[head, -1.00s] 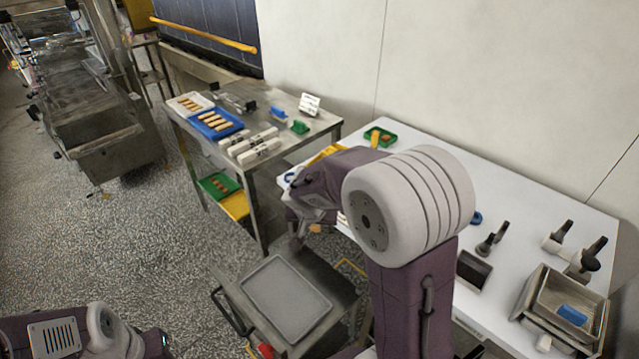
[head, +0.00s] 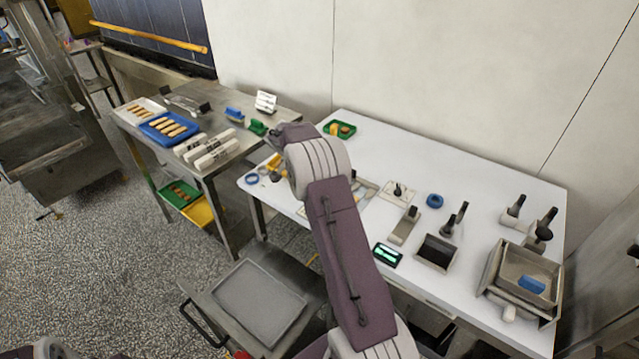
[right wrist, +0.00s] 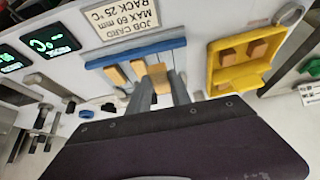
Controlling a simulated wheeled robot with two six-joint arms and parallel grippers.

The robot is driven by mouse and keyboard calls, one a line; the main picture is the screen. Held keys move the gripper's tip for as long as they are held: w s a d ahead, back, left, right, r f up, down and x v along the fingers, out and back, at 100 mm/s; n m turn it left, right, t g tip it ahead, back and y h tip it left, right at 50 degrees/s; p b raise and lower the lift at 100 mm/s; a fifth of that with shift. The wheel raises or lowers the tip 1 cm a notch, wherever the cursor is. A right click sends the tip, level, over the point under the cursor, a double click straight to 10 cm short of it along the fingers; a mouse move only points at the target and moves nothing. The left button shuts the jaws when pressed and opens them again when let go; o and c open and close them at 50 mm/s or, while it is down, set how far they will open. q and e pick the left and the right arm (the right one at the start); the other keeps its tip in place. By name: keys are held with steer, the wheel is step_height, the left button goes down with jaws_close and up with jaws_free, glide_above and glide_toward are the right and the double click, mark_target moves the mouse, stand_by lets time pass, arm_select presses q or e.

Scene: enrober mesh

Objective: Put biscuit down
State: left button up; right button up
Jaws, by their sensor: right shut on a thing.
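In the right wrist view, my right gripper (right wrist: 165,92) is shut on a small tan biscuit (right wrist: 157,76). It is just in front of a blue-edged rack or plate (right wrist: 136,54) on the white table. Two other tan pieces, one of them a biscuit-like block (right wrist: 117,75), lie beside the held one along the blue edge. Whether the held biscuit touches the surface below, I cannot tell. In the head view, my right arm reaches over the white table (head: 470,205), and its own links hide the gripper. My left gripper is out of view.
A yellow tray (right wrist: 232,77) with tan pieces stands right of the gripper. A job card (right wrist: 122,17) lies behind the blue edge. Biscuits on a blue tray (head: 150,133) occupy the steel table at left. A low cart with a grey tray (head: 231,305) stands in front.

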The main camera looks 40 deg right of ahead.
steer(key=w+d+f, duration=0.1)
steer(key=d+f, duration=0.1)
steer(key=w+d+f+p, duration=0.1)
steer(key=d, duration=0.1)
steer(key=shift+w, duration=0.35)
step_height(320, 180, down, 4)
steer(key=shift+r+p, duration=0.2)
steer(key=shift+p, duration=0.2)
steer(key=shift+f, duration=0.2)
steer(key=shift+f+b, duration=0.2)
steer(key=shift+b, duration=0.25)
steer(key=o, duration=1)
steer(key=shift+r, duration=0.15)
